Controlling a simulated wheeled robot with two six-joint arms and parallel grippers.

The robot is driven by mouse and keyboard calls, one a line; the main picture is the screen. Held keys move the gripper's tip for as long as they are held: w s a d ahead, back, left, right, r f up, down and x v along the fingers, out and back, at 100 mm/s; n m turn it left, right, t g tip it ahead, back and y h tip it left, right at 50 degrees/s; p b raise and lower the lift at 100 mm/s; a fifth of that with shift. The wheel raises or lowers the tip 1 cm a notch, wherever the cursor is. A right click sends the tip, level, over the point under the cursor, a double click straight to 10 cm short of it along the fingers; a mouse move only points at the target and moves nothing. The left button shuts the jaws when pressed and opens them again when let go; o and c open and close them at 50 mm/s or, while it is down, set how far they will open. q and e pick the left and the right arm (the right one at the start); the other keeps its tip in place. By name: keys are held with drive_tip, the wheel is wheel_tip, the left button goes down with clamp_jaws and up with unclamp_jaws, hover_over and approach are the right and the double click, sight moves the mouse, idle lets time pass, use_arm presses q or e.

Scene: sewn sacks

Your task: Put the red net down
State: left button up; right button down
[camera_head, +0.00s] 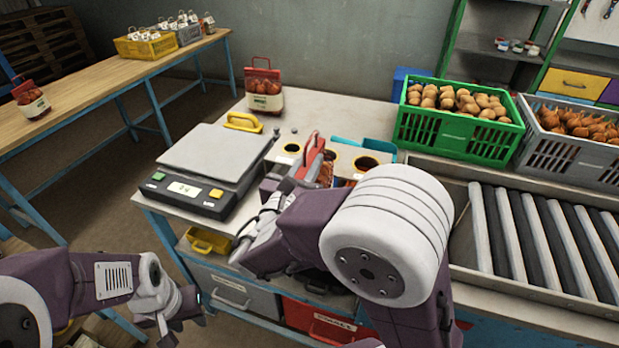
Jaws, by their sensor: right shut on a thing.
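A red net (327,172) with a red top band is largely hidden behind my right arm, over the middle of the workbench. My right gripper (303,172) is shut on it at its top; the fingertips are partly covered by the arm. I cannot tell whether the net's bottom touches the bench. Another filled red net (264,88) with a pale label stands upright at the back of the workbench (330,110). My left gripper (183,318) hangs low at the left, away from the bench, and its jaws are not clear.
A scale (217,155) lies left of the held net. Holes in the bench top and a yellow-handled tool (243,122) are nearby. A wooden table (95,75) is left.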

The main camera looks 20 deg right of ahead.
drive_tip(key=shift+f+b, duration=0.4)
drive_tip(key=shift+f, duration=1.1)
drive_tip(key=shift+w+f, duration=0.1)
drive_tip(key=shift+f, duration=0.35)
drive_tip(key=c, duration=1.7)
unclamp_jaws()
drive_tip(key=shift+f, duration=0.25)
drive_tip(key=shift+c, duration=0.2)
drive_tip(key=o, duration=0.4)
drive_tip(key=shift+r, duration=0.1)
